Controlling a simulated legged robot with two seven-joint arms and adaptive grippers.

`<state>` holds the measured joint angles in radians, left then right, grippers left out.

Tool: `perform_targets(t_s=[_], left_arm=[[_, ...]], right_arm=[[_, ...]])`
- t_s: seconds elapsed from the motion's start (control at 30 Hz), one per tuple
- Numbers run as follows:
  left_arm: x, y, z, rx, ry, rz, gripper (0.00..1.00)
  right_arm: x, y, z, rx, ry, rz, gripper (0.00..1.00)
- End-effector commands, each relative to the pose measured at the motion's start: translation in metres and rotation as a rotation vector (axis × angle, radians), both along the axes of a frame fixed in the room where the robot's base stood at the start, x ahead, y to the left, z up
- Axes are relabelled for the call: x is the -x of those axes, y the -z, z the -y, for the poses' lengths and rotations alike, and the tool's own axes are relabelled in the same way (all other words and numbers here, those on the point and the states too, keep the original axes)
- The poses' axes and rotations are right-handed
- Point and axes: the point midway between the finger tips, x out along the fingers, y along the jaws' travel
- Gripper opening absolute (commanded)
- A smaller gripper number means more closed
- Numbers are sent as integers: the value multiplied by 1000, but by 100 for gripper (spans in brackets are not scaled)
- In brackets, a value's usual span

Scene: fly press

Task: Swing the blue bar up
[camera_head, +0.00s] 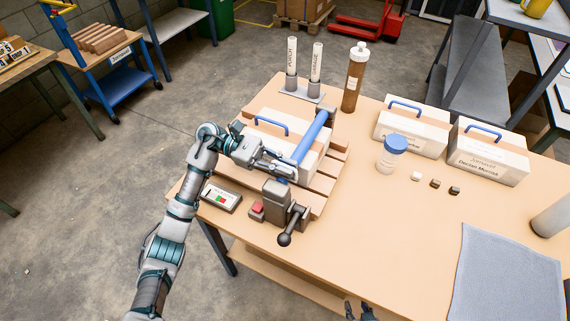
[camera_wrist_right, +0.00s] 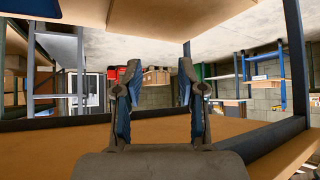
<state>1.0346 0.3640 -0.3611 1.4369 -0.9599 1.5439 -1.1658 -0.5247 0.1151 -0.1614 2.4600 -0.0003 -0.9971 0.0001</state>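My left gripper (camera_head: 287,172) is at the bar's near end, low beside the grey clamp with a black ball lever (camera_head: 285,238). Its fingers are small and partly hidden there, so I cannot tell whether they grip the bar. My right gripper (camera_head: 361,311) shows at the bottom edge of the head view. In the right wrist view its fingers (camera_wrist_right: 160,92) are apart with nothing between them.
Two white boxes with blue handles (camera_head: 490,152), a blue-lidded jar (camera_head: 390,153), a brown bottle (camera_head: 355,78) and a grey cloth (camera_head: 506,278) are on the table. A small control box (camera_head: 221,198) sits left of the clamp. The table's front middle is clear.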

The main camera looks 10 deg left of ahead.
Motion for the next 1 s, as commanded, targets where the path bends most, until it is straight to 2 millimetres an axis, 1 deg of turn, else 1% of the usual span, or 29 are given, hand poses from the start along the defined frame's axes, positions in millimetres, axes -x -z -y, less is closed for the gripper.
perform_targets(t_s=[0.27, 0.37, 0.47, 0.57, 0.67, 0.8, 0.83, 0.9, 1.0], left_arm=[[-1, -3, 1, -1, -1, -4, 0], [-2, -11, 2, -8, -2, -22, 0], [-5, -24, 3, -19, -3, -57, 0], [-10, -41, 5, -37, -3, -111, 0], [-17, -62, 7, -59, -3, -178, 0], [-32, -92, 12, -94, -4, -286, 0], [-35, -97, 13, -101, -3, -309, 0], [-43, -110, 16, -119, -2, -361, 0], [-54, -123, 20, -139, -1, -425, 0]], right_arm=[[0, -1, 0, 1, 0, -4, 40], [9, 2, 2, 11, 0, -52, 40], [24, 6, 8, 29, 4, -125, 40], [43, 10, 15, 54, 10, -228, 40], [69, 14, 24, 85, 18, -357, 40], [110, 15, 37, 127, 30, -551, 40], [115, 18, 39, 133, 31, -578, 40], [109, 35, 37, 133, 30, -577, 40], [105, 52, 36, 132, 29, -579, 40]])
